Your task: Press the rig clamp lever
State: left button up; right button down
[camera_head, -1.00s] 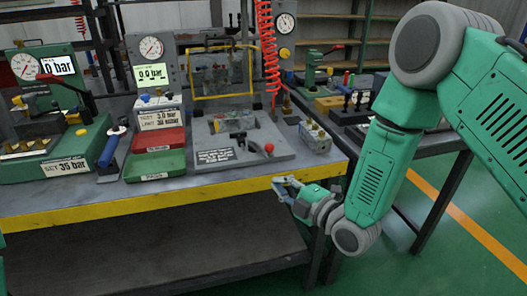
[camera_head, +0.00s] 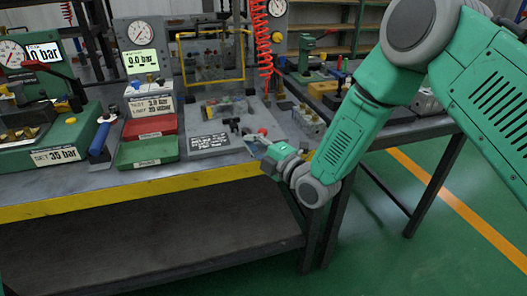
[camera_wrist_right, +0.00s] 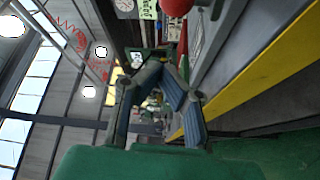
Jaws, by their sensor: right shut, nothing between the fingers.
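The rig is a grey plate (camera_head: 200,160) on the bench. Its clamp lever is dark with a red knob (camera_head: 262,131). The red knob also shows at the top edge of the right wrist view (camera_wrist_right: 177,6). My right gripper (camera_head: 249,139) is shut and empty, at the front right of the rig, just in front of the knob. In the head view its fingers partly hide the lever near the knob; I cannot tell whether they touch. The fingers (camera_wrist_right: 165,72) meet in the right wrist view. My left gripper is not in view.
A yellow-framed clear guard (camera_head: 211,62) and a hanging red coiled hose (camera_head: 264,50) stand behind. A metal valve block (camera_head: 308,120) sits right of the rig. Red (camera_head: 150,127) and green trays (camera_head: 148,151) lie left. The bench has a yellow front edge (camera_head: 130,202).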

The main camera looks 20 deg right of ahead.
jog(key=x, duration=0.3)
jog(key=shift+w+d+f, duration=0.1)
jog(key=shift+w+d, duration=0.05)
jog(key=shift+d, duration=0.1)
jog(key=shift+w+d+f, duration=0.1)
jog(key=shift+d+f, duration=0.1)
jog(key=shift+d, duration=0.95)
jog(key=shift+d+f, duration=0.1)
jog(key=shift+d, duration=0.55)
jog(key=shift+b, duration=0.35)
